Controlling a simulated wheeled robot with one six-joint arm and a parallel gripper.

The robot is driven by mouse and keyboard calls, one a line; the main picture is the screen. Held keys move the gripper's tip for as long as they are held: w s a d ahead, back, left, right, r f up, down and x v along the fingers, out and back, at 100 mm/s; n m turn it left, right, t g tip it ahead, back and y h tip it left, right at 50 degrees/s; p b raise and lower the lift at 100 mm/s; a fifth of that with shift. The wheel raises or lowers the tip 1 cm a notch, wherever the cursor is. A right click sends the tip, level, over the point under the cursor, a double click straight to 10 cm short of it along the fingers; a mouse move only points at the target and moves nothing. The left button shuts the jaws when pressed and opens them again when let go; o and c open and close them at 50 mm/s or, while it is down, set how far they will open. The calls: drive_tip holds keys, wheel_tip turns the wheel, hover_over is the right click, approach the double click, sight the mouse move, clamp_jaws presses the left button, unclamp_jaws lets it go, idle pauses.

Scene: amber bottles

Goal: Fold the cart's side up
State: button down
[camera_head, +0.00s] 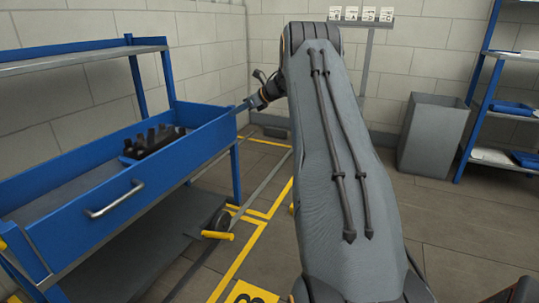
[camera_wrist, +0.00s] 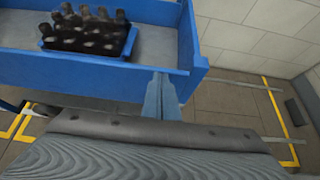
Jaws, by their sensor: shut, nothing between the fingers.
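The blue cart (camera_head: 165,165) stands at the left in the head view. Its long near side carries a metal handle (camera_head: 115,200) and looks upright, meeting the end wall at the right corner. In the wrist view the side (camera_wrist: 90,72) crosses the upper part of the picture. My gripper (camera_head: 243,108) is at the cart's far right corner, shut and empty. In the wrist view my gripper (camera_wrist: 161,80) points at the side's top edge, close to the corner; I cannot tell whether it touches. A rack of dark bottles (camera_head: 155,142) sits inside the cart, also in the wrist view (camera_wrist: 85,38).
A blue shelf post (camera_head: 138,85) rises behind the cart. A yellow lever (camera_head: 217,235) sticks out near the floor beside it. A grey bin (camera_head: 432,135) and blue shelving (camera_head: 478,90) stand at the right. Yellow lines mark the open floor between.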

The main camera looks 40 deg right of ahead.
drive_tip(key=shift+w+a+r, duration=0.15)
drive_tip(key=shift+w+r, duration=0.1)
drive_tip(key=shift+w, duration=0.35)
